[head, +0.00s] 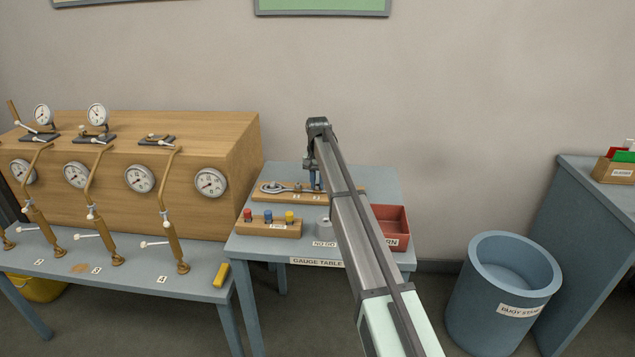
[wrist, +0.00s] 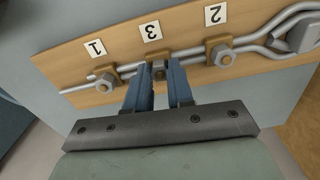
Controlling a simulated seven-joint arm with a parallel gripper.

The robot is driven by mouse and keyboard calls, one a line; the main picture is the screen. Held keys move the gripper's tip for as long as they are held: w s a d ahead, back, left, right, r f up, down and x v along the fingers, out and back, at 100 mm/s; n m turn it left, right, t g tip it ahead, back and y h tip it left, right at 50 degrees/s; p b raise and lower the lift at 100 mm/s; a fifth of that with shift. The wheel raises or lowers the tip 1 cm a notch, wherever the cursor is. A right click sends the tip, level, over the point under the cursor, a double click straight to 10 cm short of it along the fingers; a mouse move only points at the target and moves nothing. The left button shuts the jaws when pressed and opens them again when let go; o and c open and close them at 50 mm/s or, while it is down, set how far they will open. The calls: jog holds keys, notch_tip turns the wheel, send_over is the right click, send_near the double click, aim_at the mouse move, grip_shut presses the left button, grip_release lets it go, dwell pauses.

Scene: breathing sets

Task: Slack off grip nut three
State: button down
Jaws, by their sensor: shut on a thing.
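A wooden board (wrist: 75,65) on the gauge table (head: 245,246) carries a steel wire loop (wrist: 290,28) with three grips, labelled 1, 3 and 2 from left to right in the wrist view. Grip nut three (wrist: 159,69), the middle one, sits between the tips of my gripper's blue fingers (wrist: 160,80). My gripper is shut on it. Nut one (wrist: 107,81) is left of the fingers and nut two (wrist: 222,56) right of them, both clear of my gripper. In the head view my gripper (head: 315,187) points down at the board (head: 272,196); my arm hides the board's right part.
A block (head: 268,229) with red, blue and yellow pieces stands in front of the board. A red tray (head: 393,214) is at the right of the table, partly behind my arm. A gauge bench stands left; a blue bin (head: 490,310) stands on the floor at right.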

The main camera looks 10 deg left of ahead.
jog(key=n, duration=0.5)
jog(key=shift+n, duration=0.4)
jog(key=n, duration=0.9)
jog(key=shift+n, duration=2)
jog(key=c, duration=1)
grip_release()
jog(key=shift+r, duration=0.1)
